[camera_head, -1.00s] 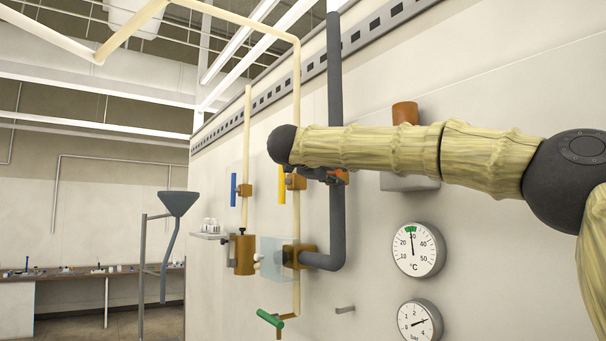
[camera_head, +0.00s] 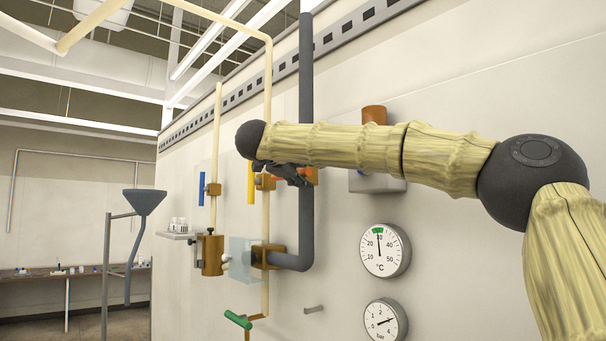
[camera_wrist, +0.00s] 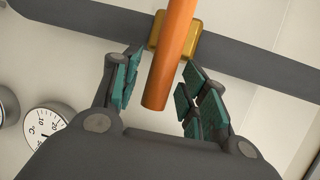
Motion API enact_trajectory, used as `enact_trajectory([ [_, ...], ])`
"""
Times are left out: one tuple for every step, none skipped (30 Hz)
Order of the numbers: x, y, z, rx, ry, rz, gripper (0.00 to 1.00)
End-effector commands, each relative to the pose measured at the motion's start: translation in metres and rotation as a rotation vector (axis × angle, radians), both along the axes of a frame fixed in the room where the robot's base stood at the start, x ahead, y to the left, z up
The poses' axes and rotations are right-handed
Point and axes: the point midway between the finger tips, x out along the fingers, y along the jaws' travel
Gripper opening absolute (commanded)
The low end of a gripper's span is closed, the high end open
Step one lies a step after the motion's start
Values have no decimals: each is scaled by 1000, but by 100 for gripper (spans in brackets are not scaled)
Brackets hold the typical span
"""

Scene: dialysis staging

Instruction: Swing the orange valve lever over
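The orange lever (camera_wrist: 172,60) shows in the wrist view as a long round bar. It runs from a brass valve body (camera_wrist: 188,38) on the dark grey pipe (camera_wrist: 240,52) down between my fingers. My gripper (camera_wrist: 160,92) is open, with one green-padded finger on each side of the lever. I see gaps on both sides, the wider one on the left. In the head view my gripper (camera_head: 286,173) is at the upright grey pipe (camera_head: 306,100), and my arm hides most of the valve there.
A yellow lever (camera_head: 251,182) and a blue lever (camera_head: 201,188) are on thinner pipes to the left. A green lever (camera_head: 238,319) is below. A temperature gauge (camera_head: 384,250) and a pressure gauge (camera_head: 384,321) are on the wall. A clear panel (camera_head: 241,256) stands by the lower valve.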

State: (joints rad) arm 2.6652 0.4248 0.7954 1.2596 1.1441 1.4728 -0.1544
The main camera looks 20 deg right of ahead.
Motion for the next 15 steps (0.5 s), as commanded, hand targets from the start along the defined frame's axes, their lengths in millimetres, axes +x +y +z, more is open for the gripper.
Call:
enact_trajectory([
  [0, 0, 0, 0, 0, 0, 43],
  [0, 0, 0, 0, 0, 0, 43],
  [0, 0, 0, 0, 0, 0, 43],
  [0, 0, 0, 0, 0, 0, 43],
  [0, 0, 0, 0, 0, 0, 43],
  [0, 1, 0, 0, 0, 0, 43],
  [-1, 2, 0, 0, 0, 1, 43],
  [-2, 3, 1, 0, 0, 1, 43],
  [-4, 5, 1, 0, 0, 1, 43],
  [-6, 8, 2, 0, 0, 1, 43],
  [-8, 10, 3, -1, -1, 1, 43],
  [-11, 15, 4, -1, -1, 1, 43],
  [-14, 18, 5, -1, 0, 2, 43],
  [-17, 22, 6, -2, -1, 2, 43],
  [-21, 27, 7, -2, -1, 2, 43],
])
